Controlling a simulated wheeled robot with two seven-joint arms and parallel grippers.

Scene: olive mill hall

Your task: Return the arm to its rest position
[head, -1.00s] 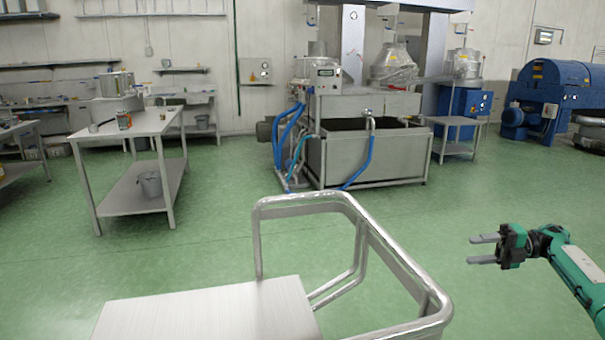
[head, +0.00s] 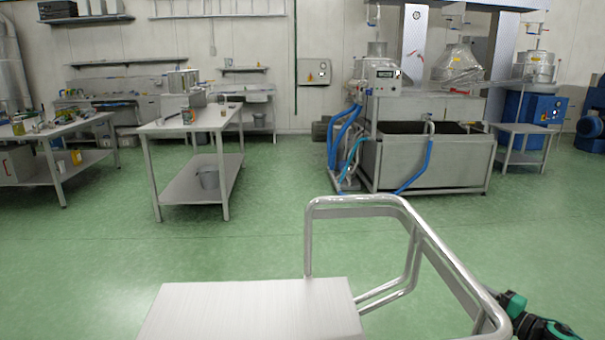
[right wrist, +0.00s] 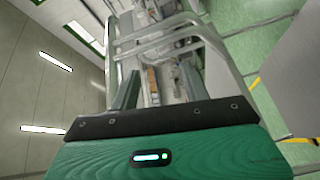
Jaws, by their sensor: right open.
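My right arm comes in at the lower right corner of the head view. Its green and black gripper (head: 493,318) is low there, just beyond the cart's metal rail, which partly hides its fingers. In the right wrist view the open fingers (right wrist: 163,88) stand apart above the green gripper body, with nothing seen between them in its grasp. My left gripper is not in view.
A steel cart (head: 250,310) with a tubular rail (head: 362,202) fills the near foreground, close to my right gripper. Worktables (head: 190,125) stand at the left, and a steel tank machine (head: 425,158) with blue hoses stands behind. Green floor between is clear.

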